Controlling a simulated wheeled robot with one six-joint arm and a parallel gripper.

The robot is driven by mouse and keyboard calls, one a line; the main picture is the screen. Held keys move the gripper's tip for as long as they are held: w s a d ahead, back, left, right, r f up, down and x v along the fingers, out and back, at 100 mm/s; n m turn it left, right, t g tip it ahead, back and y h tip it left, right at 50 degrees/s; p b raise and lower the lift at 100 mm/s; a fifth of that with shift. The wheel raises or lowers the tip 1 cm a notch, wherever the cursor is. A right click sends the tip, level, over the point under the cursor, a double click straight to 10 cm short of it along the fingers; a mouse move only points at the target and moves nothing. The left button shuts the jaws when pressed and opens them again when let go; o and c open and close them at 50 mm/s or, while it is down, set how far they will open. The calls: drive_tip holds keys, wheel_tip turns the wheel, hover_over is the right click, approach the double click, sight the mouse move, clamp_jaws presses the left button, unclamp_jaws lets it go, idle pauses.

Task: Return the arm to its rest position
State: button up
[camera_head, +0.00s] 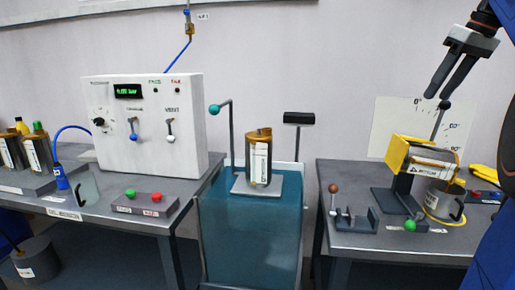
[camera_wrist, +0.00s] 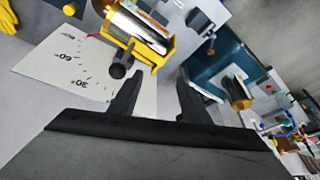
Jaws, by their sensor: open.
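My gripper (camera_head: 447,82) is at the upper right in the head view, raised above the right bench and pointing down. Its two dark fingers also show in the wrist view (camera_wrist: 157,85), spread apart with nothing between them. Below it is a yellow tilting holder (camera_head: 397,154) with a metal cylinder lying in it, beside a dark lever with a round knob (camera_head: 444,105). In the head view the fingertips overlap the area near this knob; whether they touch it I cannot tell. The wrist view shows the holder (camera_wrist: 169,47) and the black knob (camera_wrist: 118,71) just beyond the left finger.
An angle-marked white board (camera_head: 385,125) stands behind the holder. A grey mug (camera_head: 438,203) is under it. A teal tank (camera_head: 252,240) with a cylinder on top stands between the benches. A white control box (camera_head: 145,125) is on the left bench. The wall area above the tank is clear.

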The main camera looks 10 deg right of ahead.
drive_tip(key=s+a+f+m, duration=0.1)
drive_tip(key=s+a+f, duration=0.2)
drive_tip(key=a+f, duration=0.75)
drive_tip(key=s+a+f, duration=0.5)
drive_tip(key=s+f, duration=0.1)
drive_tip(key=f, duration=0.4)
drive_tip(key=s+a+f+h, duration=0.1)
drive_tip(key=s+a+f, duration=0.4)
drive_tip(key=f, duration=0.5)
drive_tip(key=s+a+f+m, duration=0.1)
drive_tip(key=s+a+f, duration=0.4)
drive_tip(key=f, duration=0.5)
drive_tip(key=shift+s+a+f+t+h, duration=0.25)
drive_tip(key=shift+s+a+t+h, duration=0.05)
drive_tip(key=shift+s, duration=0.55)
drive_tip(key=shift+d, duration=0.1)
